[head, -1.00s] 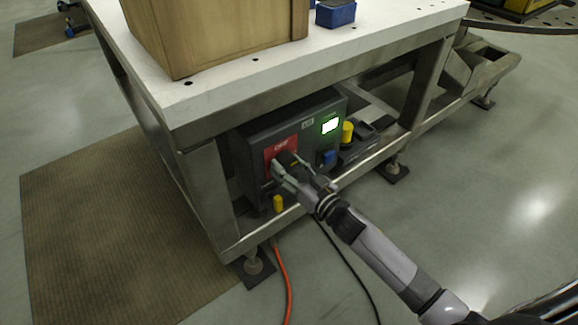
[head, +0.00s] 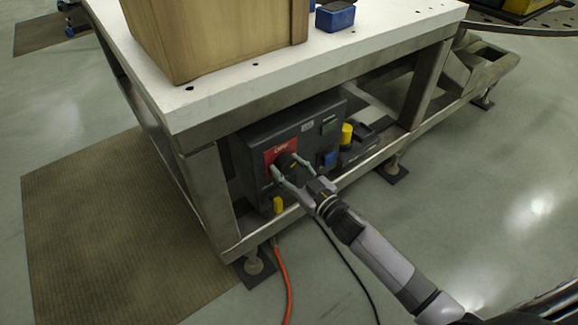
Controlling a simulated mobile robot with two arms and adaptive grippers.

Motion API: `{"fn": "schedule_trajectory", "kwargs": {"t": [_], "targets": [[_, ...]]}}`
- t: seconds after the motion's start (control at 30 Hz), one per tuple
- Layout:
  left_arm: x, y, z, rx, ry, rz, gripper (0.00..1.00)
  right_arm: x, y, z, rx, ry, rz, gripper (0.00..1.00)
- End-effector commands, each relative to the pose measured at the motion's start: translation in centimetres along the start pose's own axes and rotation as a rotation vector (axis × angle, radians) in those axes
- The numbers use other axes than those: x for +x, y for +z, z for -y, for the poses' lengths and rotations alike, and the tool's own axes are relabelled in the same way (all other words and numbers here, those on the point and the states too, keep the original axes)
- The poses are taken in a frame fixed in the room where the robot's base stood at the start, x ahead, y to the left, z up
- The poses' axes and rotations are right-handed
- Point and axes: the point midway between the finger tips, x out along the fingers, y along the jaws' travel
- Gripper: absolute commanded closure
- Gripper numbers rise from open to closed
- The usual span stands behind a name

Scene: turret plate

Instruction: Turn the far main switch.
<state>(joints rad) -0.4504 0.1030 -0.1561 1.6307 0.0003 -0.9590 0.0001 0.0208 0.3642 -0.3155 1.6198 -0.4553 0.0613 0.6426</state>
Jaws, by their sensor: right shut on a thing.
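A dark grey control box (head: 258,138) stands on the low shelf under the white table. A red plate (head: 272,151) on its front carries a dark rotary switch knob (head: 286,161). My right gripper (head: 289,171) is at the knob, with its two fingers on either side of it, shut on it. The fingers hide part of the knob and plate. The small screen (head: 329,126) on the box is dark green and unlit. My left gripper is not in view.
A blue part (head: 330,159) and yellow pieces (head: 347,133) sit on or beside the box. A steel table leg (head: 210,195) stands left of the box. Orange (head: 284,280) and black cables run over the floor. A wooden box (head: 225,40) stands on the tabletop.

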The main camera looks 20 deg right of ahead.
Motion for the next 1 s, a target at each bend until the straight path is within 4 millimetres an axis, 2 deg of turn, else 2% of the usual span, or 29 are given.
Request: {"fn": "schedule_trajectory", "kwargs": {"t": [0.5,1.0], "targets": [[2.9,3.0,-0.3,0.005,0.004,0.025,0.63,0.0,-0.1,-0.2,-0.492,0.001,0.005,0.80],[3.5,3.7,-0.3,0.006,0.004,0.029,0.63,0.0,-0.1,-0.3,-0.954,0.001,0.008,0.80]]}}
